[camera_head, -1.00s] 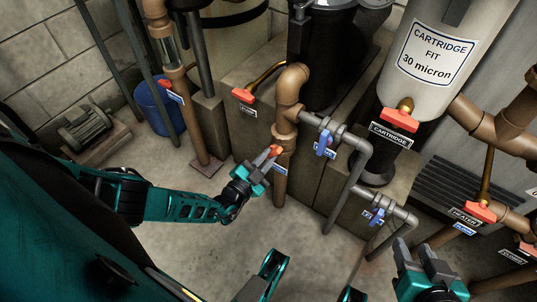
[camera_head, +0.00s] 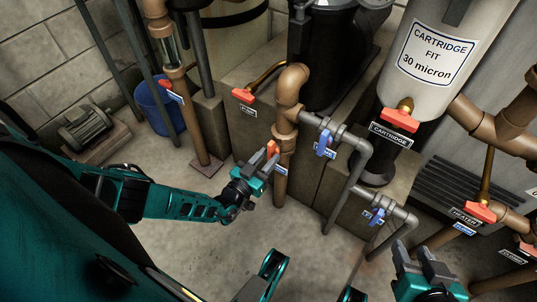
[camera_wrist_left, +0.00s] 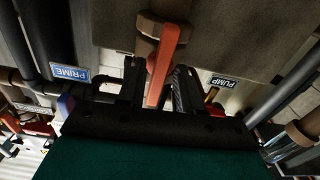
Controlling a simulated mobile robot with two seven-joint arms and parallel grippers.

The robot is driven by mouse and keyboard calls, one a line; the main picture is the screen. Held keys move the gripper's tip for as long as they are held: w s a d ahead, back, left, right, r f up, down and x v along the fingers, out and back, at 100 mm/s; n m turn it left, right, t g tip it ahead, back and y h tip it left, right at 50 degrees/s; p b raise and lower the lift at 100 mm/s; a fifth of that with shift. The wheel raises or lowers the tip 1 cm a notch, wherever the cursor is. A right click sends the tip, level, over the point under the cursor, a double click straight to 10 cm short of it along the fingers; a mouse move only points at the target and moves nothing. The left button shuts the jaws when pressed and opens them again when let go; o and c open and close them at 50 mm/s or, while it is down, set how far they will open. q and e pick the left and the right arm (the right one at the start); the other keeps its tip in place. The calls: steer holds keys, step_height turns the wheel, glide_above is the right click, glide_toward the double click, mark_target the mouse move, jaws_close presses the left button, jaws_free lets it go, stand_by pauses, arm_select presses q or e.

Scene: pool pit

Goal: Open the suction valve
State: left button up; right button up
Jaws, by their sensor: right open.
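A red-orange valve handle (camera_head: 271,148) sits on a vertical brown pipe (camera_head: 281,187), below a brown elbow. A small blue label (camera_head: 281,169) is beside it, too small to read. My left gripper (camera_head: 261,162) is at this handle. In the left wrist view the handle (camera_wrist_left: 162,68) lies slanted between my two dark fingers (camera_wrist_left: 158,88), which look spread around it; firm contact cannot be made out. My right gripper (camera_head: 417,252) is open and empty at the lower right.
In the wrist view a PRIME label (camera_wrist_left: 70,73) and a PUMP label (camera_wrist_left: 223,82) flank the handle. Blue-handled valves (camera_head: 325,145) on grey pipes stand to the right. A cartridge tank (camera_head: 437,60) is at the upper right. A blue bucket (camera_head: 157,105) stands behind the left arm.

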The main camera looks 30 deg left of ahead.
arm_select(q)
steer(key=shift+o, duration=0.9)
